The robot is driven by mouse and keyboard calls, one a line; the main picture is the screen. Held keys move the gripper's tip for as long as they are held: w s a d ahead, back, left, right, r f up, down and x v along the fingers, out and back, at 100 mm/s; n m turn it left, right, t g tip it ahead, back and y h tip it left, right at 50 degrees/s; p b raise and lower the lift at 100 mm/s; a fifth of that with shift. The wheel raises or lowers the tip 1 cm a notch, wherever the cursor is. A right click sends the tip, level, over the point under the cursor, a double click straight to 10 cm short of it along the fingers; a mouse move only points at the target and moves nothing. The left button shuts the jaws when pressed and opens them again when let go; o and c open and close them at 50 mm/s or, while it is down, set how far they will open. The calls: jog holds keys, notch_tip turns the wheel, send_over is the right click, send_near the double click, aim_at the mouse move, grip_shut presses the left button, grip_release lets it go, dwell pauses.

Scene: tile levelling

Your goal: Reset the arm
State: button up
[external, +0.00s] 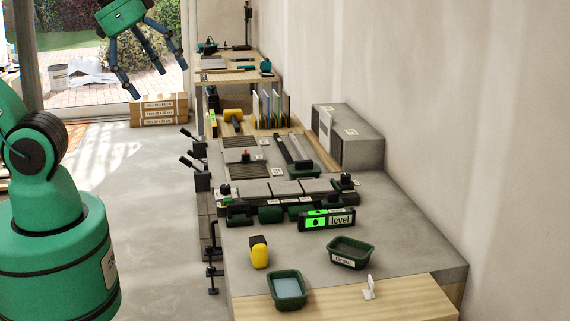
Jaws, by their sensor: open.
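My gripper (150,72) hangs at the top left of the external view, in front of the bright glass door. Its dark-tipped fingers are spread wide and nothing is between them. It is high up and to the left of the workbench (400,245), apart from everything on it. Part of my green arm fills the left edge of the picture. The links joining it to the gripper are out of frame.
On the bench stand a level with a lit green display (327,220), a grout tub (348,253), a tub of bluish content (287,291) and a yellow-black tool (259,252). Grey tiles (285,188) lie behind. A grey block (348,137) stands by the wall. Floor left of the bench is clear.

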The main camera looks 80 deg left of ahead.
notch_tip(320, 180, down, 5)
jog(key=b, duration=0.4)
jog(key=shift+r+b, duration=0.1)
jog(key=shift+b, duration=0.3)
